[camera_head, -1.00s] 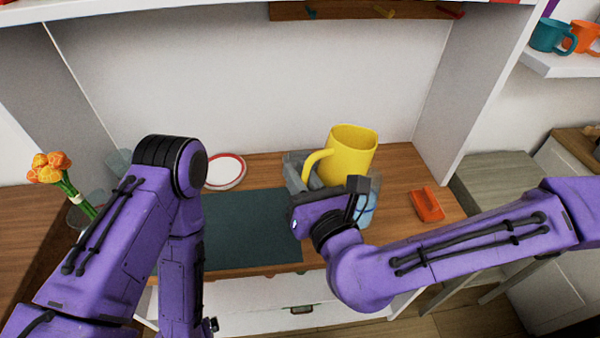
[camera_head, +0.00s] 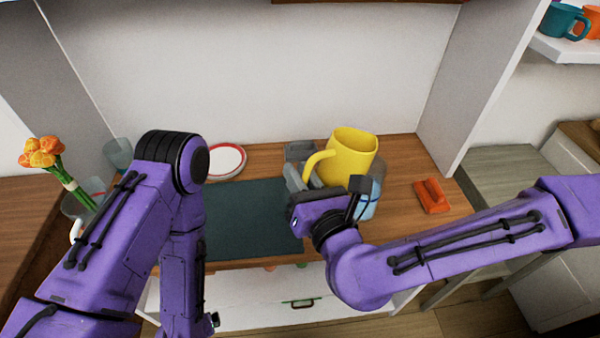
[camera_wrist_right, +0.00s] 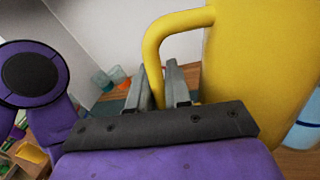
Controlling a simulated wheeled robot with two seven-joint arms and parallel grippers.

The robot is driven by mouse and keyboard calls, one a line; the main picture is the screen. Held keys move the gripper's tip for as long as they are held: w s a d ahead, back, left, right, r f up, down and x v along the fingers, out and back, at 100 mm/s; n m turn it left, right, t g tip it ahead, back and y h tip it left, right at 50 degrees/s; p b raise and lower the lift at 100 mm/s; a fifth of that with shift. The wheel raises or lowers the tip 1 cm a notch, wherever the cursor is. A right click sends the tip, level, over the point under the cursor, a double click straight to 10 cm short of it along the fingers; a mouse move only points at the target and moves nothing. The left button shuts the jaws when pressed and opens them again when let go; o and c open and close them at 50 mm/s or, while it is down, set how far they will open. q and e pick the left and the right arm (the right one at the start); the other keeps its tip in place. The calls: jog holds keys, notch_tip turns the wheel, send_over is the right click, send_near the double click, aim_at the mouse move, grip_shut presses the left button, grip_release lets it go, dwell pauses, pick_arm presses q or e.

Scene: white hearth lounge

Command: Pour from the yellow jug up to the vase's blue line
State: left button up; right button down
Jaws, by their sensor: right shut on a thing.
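The yellow jug (camera_head: 352,158) is roughly upright above the right part of the wooden counter. My right gripper (camera_head: 304,170) is shut on its handle, whose loop also shows in the right wrist view (camera_wrist_right: 158,45). What is inside the jug cannot be seen. A clear vase (camera_head: 75,204) with orange flowers is at the left, partly covered by my left arm. My left gripper is out of view.
A dark green mat (camera_head: 250,220) lies on the counter (camera_head: 400,165). A white plate with a red rim (camera_head: 226,161) is behind it, an orange-red object (camera_head: 432,196) at the right. Side walls bound the counter. Mugs (camera_head: 563,22) stand on a shelf at upper right.

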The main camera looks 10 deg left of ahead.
aim_at(308, 160)
jog(key=shift+w+d+r+m+g+p, duration=0.9)
jog(key=shift+r+m+p, duration=3.35)
jog(key=shift+p, duration=1.25)
jog(key=f+b, duration=0.1)
jog(key=b, duration=0.1)
jog(key=s+a+f+n+b, duration=0.1)
jog(key=f, duration=0.1)
jog(key=f+n+b, duration=0.1)
jog(key=f+b, duration=0.1)
jog(key=shift+s+a+f+n+t+b, duration=0.15)
jog(key=shift+s+a+n+t+b, duration=0.05)
jog(key=shift+a+n+t+b, duration=0.1)
jog(key=n+b, duration=0.1)
jog(key=n, duration=0.1)
jog(key=f+n+t+b, duration=0.1)
jog(key=n+b, duration=0.1)
jog(key=n, duration=0.1)
jog(key=shift+s+a+f, duration=0.1)
jog(key=shift+s, duration=0.05)
jog(key=shift+n, duration=0.65)
jog(key=n, duration=0.1)
jog(key=w+d+r+n, duration=0.1)
jog(key=shift+r+n+t, duration=0.15)
jog(key=shift+n+t, duration=0.25)
